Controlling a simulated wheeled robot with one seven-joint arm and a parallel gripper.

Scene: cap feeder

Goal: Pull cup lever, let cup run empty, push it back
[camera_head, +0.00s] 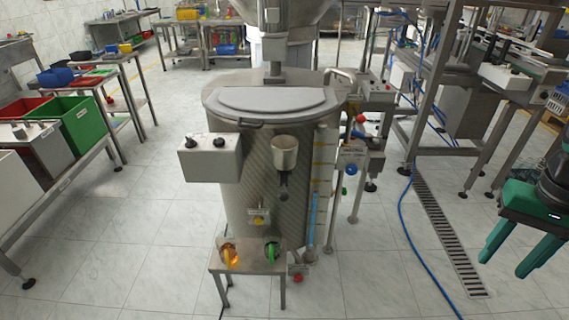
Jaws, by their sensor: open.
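A small metal cup (285,157) with a tapered bottom is mounted on the front of the large steel tank (245,215). Just below it is a small dark part (283,192), which looks like the cup lever; its exact position is too small to tell. The cup's contents cannot be made out. My gripper (506,266), with teal fingers and a dark body, hangs at the right edge, fingers pointing down. It is open and empty, well to the right of the cup and apart from it.
A control box (210,158) juts out left of the cup. A small stand (248,262) with yellow and green handles is below. A level tube (315,215) and valves are on the right. A blue hose (408,235) and drain grate (450,240) cross the otherwise clear floor.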

